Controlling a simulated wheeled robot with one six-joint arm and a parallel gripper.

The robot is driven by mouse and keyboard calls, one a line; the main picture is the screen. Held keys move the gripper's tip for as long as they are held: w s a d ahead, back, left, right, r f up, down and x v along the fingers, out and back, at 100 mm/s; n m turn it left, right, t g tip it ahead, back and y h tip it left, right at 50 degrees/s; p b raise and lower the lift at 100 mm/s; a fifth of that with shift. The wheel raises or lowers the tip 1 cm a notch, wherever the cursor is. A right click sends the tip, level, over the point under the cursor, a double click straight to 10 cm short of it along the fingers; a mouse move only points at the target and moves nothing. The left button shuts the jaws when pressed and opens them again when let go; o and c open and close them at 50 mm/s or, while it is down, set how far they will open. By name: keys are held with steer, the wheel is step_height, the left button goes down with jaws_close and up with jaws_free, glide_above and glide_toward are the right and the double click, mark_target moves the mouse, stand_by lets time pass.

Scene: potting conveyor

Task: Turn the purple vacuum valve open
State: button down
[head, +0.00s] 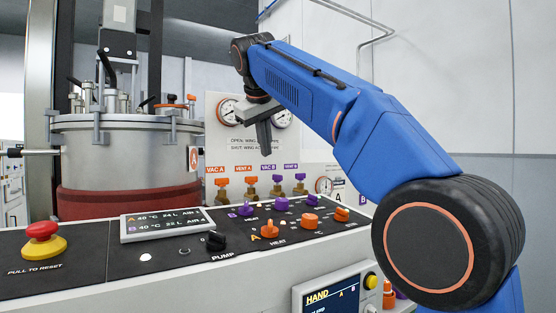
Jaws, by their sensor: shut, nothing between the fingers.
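The purple vacuum valve (277,181), under the purple VAC B label, is the third from the left in a row of small brass valves on the back panel. Its purple wing sits on top of a brass body and looks roughly level; its exact turn is too small to tell. My gripper (265,150) hangs fingers-down in front of the panel, shut and empty. In the picture its tips are just above and left of the purple wing, apart from it. The depth between them is unclear.
A purple VENT B valve (300,178) stands right of it, and orange valves (250,183) stand left. Gauges (228,112) are above. A sloped console (180,275) with knobs and a red stop button (42,231) lies in front. A steel vessel (125,150) stands left.

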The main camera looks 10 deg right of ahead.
mark_target(273, 178)
steer(key=x, duration=0.9)
steer(key=shift+w+d+f, duration=0.1)
steer(key=shift+d+f, duration=0.05)
steer(key=shift+w+d+m+h, duration=0.2)
steer(key=shift+w+m+h, duration=0.2)
steer(key=shift+m, duration=0.2)
steer(key=shift+s+d, duration=0.1)
